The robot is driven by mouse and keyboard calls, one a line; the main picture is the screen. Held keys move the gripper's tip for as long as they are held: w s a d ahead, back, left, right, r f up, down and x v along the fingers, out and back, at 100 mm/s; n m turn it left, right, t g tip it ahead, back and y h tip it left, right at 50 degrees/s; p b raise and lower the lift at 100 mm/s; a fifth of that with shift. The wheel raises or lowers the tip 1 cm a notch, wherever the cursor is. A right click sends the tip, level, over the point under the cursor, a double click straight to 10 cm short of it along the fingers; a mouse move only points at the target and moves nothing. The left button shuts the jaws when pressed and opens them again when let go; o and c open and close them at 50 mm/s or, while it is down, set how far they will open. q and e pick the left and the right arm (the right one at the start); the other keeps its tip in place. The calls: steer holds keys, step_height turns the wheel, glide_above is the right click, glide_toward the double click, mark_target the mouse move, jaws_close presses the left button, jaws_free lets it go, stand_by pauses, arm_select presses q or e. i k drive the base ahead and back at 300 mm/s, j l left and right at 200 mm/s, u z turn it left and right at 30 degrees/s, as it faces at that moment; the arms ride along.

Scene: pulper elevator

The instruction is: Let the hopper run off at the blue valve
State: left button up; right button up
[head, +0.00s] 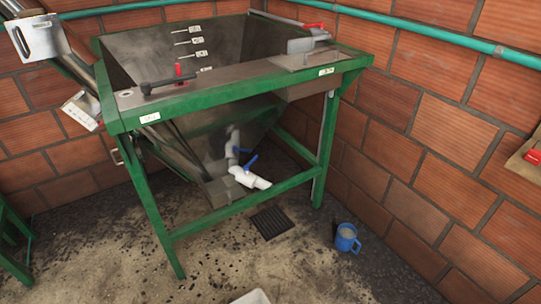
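The hopper (217,122) is a grey metal funnel in a green frame (235,210), with level marks on its inner back wall. Low at its front, a white pipe (250,180) runs out to an open end pointing down to the right. The blue valve (250,163) is on this pipe, its lever tilted up to the right. I cannot tell from its angle whether it is open. No liquid shows at the pipe end. The inside of the hopper is in shadow, so I cannot tell how full it is.
A dark floor grate (272,222) lies just in front of the pipe. A black lever (168,84) and a red handle (312,26) sit higher up. Brick walls close the back and right; the dirty floor in front is mostly clear.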

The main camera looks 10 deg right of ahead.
mark_target(246, 168)
steer(key=i+l, duration=0.15)
steer(key=l, duration=0.2)
steer(key=i+l, duration=0.15)
steer(key=l, duration=0.25)
steer(key=i+l, duration=0.2)
steer(key=l, duration=0.15)
steer(key=i+l+z, duration=0.1)
steer(key=l, duration=0.25)
steer(key=i+l, duration=0.2)
steer(key=l, duration=0.15)
